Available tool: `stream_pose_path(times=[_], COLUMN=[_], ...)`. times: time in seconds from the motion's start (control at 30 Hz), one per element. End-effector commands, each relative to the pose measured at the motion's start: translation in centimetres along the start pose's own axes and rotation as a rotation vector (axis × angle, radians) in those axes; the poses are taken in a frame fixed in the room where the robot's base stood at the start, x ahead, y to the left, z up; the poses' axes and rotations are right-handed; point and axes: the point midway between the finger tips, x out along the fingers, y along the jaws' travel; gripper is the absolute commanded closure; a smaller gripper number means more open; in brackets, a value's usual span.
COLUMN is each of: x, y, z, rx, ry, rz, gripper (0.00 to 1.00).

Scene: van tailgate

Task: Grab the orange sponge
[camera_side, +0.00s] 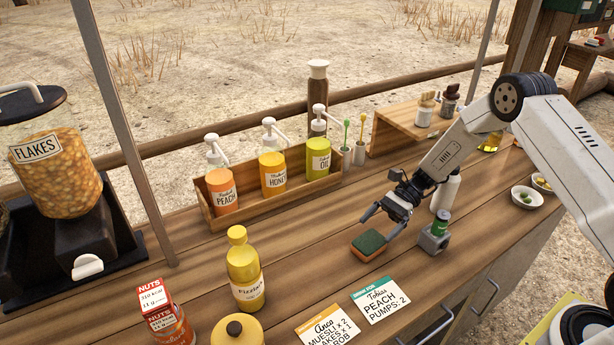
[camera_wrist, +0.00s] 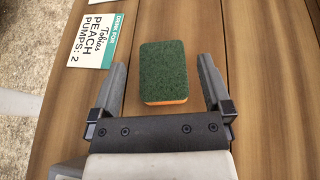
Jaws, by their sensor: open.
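The orange sponge (camera_side: 369,246) lies flat on the wooden counter with its dark green scouring side up and its orange body showing along the edge. In the wrist view the sponge (camera_wrist: 163,74) lies ahead of and between the two fingers, touching neither as far as I can see. My gripper (camera_side: 378,214) is open and empty, reaching down from the right just above and beside the sponge. In the wrist view my gripper (camera_wrist: 162,82) has a finger on each side of the sponge's near part.
A peach order card (camera_side: 380,297) lies in front of the sponge; it also shows in the wrist view (camera_wrist: 88,35). Behind is a wooden box (camera_side: 290,196) of pump bottles. A yellow bottle (camera_side: 245,272) stands left.

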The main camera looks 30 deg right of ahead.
Motion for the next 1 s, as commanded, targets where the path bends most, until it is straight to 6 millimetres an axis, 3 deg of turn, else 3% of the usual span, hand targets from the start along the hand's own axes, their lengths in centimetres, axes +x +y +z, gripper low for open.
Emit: stream_pose_path(times=[0.4,0.63,1.0], x=[1.6,4.0,4.3], y=[0.1,0.0,0.0], z=[-3.3,-3.1,-3.1], rx=[0.002,0.0,0.0], ry=[-0.002,-0.001,0.0], rz=[0.002,0.002,0.0], gripper=[0.0,0.0,0.0])
